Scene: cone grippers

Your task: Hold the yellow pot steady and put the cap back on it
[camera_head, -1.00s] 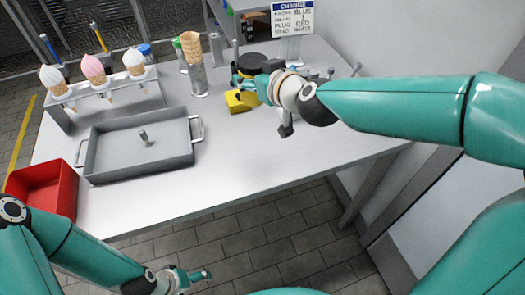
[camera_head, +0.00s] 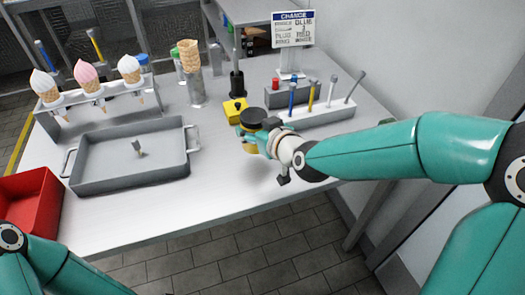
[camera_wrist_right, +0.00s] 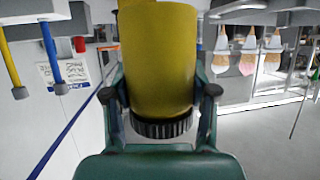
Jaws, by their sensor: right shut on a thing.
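The yellow pot (camera_head: 250,146) is a cylinder held by my right gripper (camera_head: 258,128) near the front part of the table. A black ribbed cap (camera_head: 253,117) sits at its top end. The right wrist view is upside down, with the yellow pot (camera_wrist_right: 158,60) between the fingers of my right gripper (camera_wrist_right: 160,100) and the black cap (camera_wrist_right: 162,128) at its lower end in the picture. I cannot tell how firmly the cap sits or whether the pot touches the table. My left gripper is out of view; only its arm shows at lower left.
A yellow block (camera_head: 235,118) with a black knob stands just behind the pot. A grey tray (camera_head: 100,170), red bin (camera_head: 42,208) and ice-cream stand (camera_head: 95,105) are left. The table front is clear.

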